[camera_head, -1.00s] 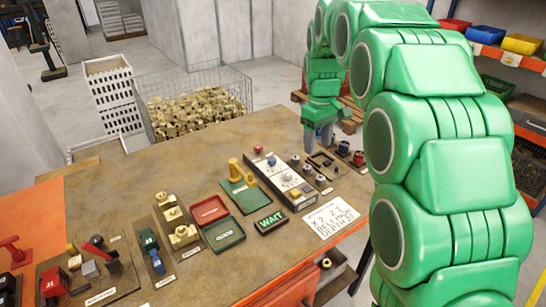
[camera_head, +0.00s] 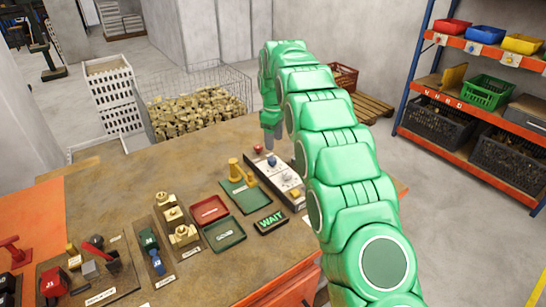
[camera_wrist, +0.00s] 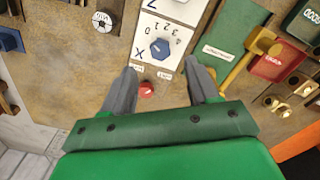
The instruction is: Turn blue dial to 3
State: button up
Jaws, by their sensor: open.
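The blue dial (camera_wrist: 160,48) sits on a white panel plate marked X, with small numbers around it, in the wrist view. I cannot tell which number it points to. In the head view the panel's blue dial (camera_head: 271,161) shows just below my gripper (camera_head: 269,137). In the wrist view my gripper (camera_wrist: 161,78) is open and empty, with its two grey fingers apart. A red button (camera_wrist: 147,89) shows between the fingers, and the dial lies just beyond their tips. The fingers look to be above the panel.
A green plate with yellow posts (camera_head: 236,177) stands left of the panel. A wire basket of brass parts (camera_head: 200,112) stands behind the table. My arm covers the table's right part.

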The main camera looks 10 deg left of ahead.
aim_at(273, 159)
jog(key=shift+w+a+f, duration=0.1)
jog(key=shift+a+f, duration=0.1)
jog(key=shift+f, duration=3.9)
jog(key=c, duration=1)
jog(key=shift+c, duration=0.2)
